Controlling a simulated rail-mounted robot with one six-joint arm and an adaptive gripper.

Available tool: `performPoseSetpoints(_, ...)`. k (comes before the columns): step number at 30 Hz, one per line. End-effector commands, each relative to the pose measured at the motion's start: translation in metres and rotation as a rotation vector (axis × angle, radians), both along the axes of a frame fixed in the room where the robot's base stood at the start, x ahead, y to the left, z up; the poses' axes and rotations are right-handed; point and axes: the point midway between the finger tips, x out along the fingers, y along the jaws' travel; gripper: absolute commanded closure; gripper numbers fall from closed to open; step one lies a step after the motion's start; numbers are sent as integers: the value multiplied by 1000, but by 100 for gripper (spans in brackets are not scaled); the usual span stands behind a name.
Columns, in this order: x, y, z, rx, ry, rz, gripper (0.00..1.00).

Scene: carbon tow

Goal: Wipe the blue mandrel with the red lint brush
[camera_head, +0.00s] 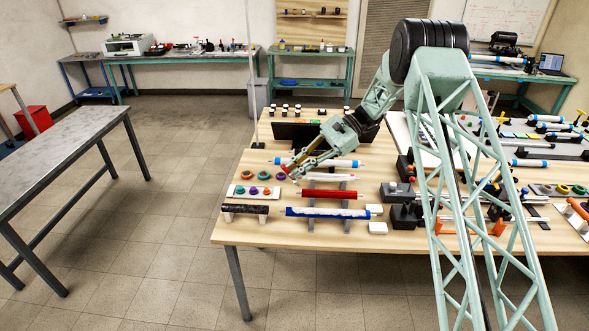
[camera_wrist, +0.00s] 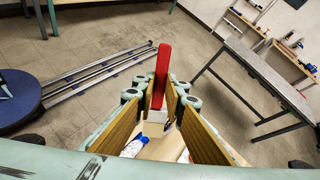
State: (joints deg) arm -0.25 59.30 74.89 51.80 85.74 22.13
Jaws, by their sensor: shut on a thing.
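The blue mandrel (camera_head: 350,213) lies level near the front edge of the wooden table, with whitish patches along its surface. My gripper (camera_head: 294,170) is over the table, behind and to the left of the blue mandrel and apart from it. In the wrist view my gripper (camera_wrist: 166,112) is shut on the red lint brush (camera_wrist: 161,72), whose red bar stands up between the wooden-faced fingers.
A red roll (camera_head: 332,194) lies just behind the blue mandrel, and a dark roll (camera_head: 245,209) is to its left. A white board with coloured rings (camera_head: 254,191) is left of the gripper.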

Motion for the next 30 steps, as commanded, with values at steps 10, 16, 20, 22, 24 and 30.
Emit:
performPoseSetpoints(10,0,0,-5,0,0,0,98)
performPoseSetpoints(16,0,0,-17,0,0,0,98)
performPoseSetpoints(20,0,0,-27,0,-1,0,98)
performPoseSetpoints(22,0,0,-32,0,-1,0,98)
performPoseSetpoints(24,0,0,-37,-1,-1,0,98)
performPoseSetpoints(30,0,0,-47,-1,-1,0,98)
